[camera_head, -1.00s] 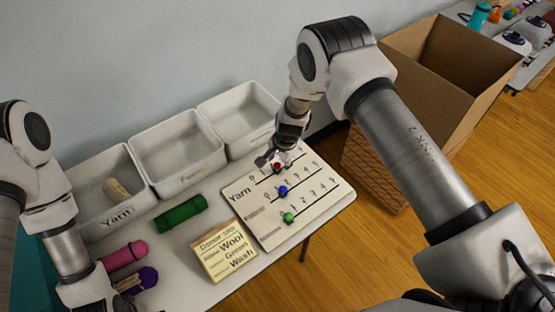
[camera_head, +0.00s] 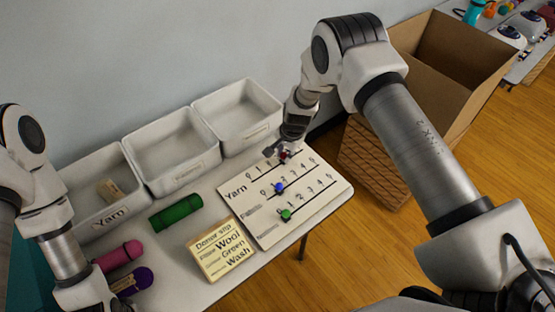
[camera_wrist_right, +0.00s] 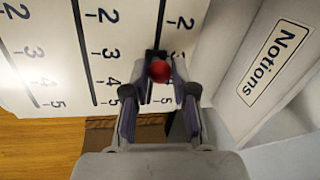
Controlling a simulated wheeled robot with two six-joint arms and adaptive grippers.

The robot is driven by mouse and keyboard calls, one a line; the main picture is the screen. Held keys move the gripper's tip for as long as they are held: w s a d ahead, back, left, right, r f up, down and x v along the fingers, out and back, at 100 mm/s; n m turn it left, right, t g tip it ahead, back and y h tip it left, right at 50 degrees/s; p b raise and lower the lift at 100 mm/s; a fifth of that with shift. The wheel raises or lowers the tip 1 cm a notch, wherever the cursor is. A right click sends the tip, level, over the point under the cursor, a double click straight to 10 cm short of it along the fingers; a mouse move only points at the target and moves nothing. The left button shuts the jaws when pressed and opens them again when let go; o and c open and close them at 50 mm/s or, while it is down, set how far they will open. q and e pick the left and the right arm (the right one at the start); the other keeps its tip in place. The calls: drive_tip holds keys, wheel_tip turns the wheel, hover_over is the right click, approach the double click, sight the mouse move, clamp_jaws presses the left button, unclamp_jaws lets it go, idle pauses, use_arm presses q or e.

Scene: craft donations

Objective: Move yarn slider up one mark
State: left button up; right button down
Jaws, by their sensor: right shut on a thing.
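The white slider board (camera_head: 262,222) lies on the table with three marked rows. The top row, labelled Yarn, has a red knob (camera_head: 285,155), the yarn slider. It also shows in the wrist view as a red ball (camera_wrist_right: 159,70) on a dark base. My right gripper (camera_head: 275,150) is shut on this red knob, with its fingers (camera_wrist_right: 158,92) on either side in the wrist view. The knob is beside the marks 3 and 4 there; its exact mark is unclear. A blue knob (camera_head: 279,188) and a green knob (camera_head: 286,215) sit on the lower rows. My left gripper's fingertips are out of view.
Three white bins stand along the wall: the Yarn bin (camera_head: 85,222) holding a tan roll, a middle bin (camera_head: 178,180) and a right bin (camera_head: 245,143). A green roll (camera_head: 176,213), a pink roll (camera_head: 119,256), a purple roll (camera_head: 131,282) and a donor slip (camera_head: 222,250) lie in front.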

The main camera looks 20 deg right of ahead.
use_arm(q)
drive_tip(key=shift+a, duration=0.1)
use_arm(e)
drive_tip(key=c, duration=1.2)
unclamp_jaws()
drive_tip(key=shift+s+a+f, duration=0.1)
drive_tip(key=shift+f, duration=0.05)
drive_tip(key=shift+o, duration=1.2)
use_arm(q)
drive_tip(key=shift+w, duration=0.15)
use_arm(e)
wheel_tip(320, 180, up, 12)
drive_tip(key=s+d, duration=0.1)
drive_tip(key=shift+s+d+f, duration=0.15)
drive_tip(key=shift+s, duration=0.2)
